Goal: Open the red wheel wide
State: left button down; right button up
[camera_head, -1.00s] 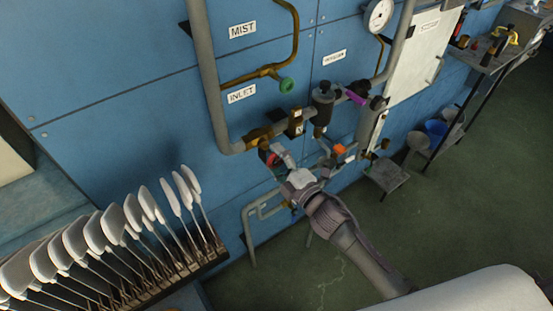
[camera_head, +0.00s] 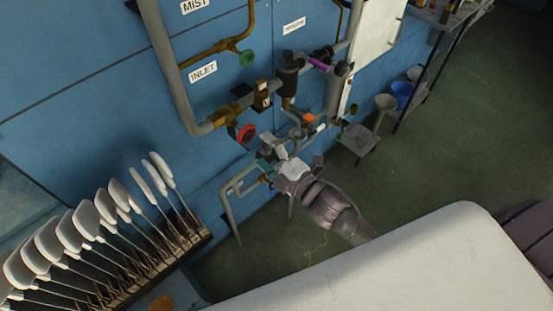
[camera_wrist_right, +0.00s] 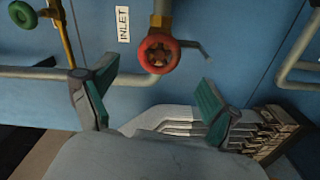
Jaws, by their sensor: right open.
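The red wheel (camera_head: 246,133) sits on the grey inlet pipe, below the INLET label (camera_head: 203,71). It faces the wrist camera in the right wrist view (camera_wrist_right: 158,53), uncovered. My right gripper (camera_head: 271,152) is just below and to the right of the wheel in the head view, apart from it. In the right wrist view its two green-padded fingers (camera_wrist_right: 153,95) are spread wide with nothing between them, and the wheel appears above the gap. My left gripper is not in view.
A green wheel (camera_head: 247,57) is on the brass pipe above. Pipes and valves, one with a purple handle (camera_head: 320,64), crowd the blue wall to the right. A rack of white sock boards (camera_head: 100,213) stands at lower left. A large white surface (camera_head: 430,265) fills the lower right.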

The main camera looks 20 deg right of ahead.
jog(key=v, duration=0.5)
dwell(0.4)
jog(key=s+d+f+m+g+h, duration=0.2)
jog(key=s+f+m, duration=0.1)
jog(key=f, duration=0.8)
jog(key=s+d+f+m+g+h, duration=0.2)
jog(key=s+d+f+m+g, duration=0.15)
jog(key=f, duration=0.75)
jog(key=s+d+f+m+g+h, duration=0.2)
jog(key=s+f+m, duration=0.15)
jog(key=f, duration=0.75)
jog(key=s+f+m+g, duration=0.2)
jog(key=s+f, duration=0.4)
jog(key=s, duration=0.3)
jog(key=s+f+m+g+b, duration=0.1)
jog(key=s+f+m+g, duration=0.2)
jog(key=s, duration=0.6)
jog(key=s+f+m+g, duration=0.2)
jog(key=s+f+g, duration=0.1)
jog(key=s+f, duration=0.5)
jog(key=shift+s+a+f+m+h+b, duration=0.2)
jog(key=shift+s+f+m+h+b, duration=0.15)
jog(key=shift+s+h, duration=0.1)
